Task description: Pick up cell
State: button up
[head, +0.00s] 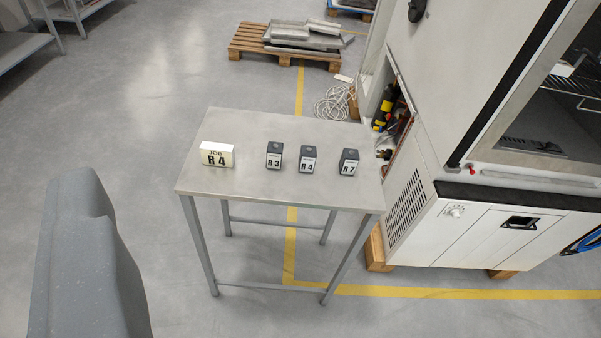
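Three small dark cells with white labels stand upright in a row on a metal table (285,124). From left to right they are the R3 cell (273,156), the R4 cell (307,160) and the R7 cell (348,162). They stand apart from each other, with a wider gap before R7. A cream job sign (217,155) reading "JOB R 4" stands at the left on the same table. A grey part of my own body fills the lower left, well short of the table. I see no gripper fingers, and nothing touches the cells.
A large white machine (480,190) with an open side panel stands close at the table's right. Behind are a wooden pallet (285,46) with metal plates and a coiled white cable (334,103). A shelf (60,22) is far left. The floor left of the table is clear.

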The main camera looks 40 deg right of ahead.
aim_at(308, 153)
jog(key=z, duration=0.15)
jog(key=i, duration=0.85)
jog(key=u, duration=0.1)
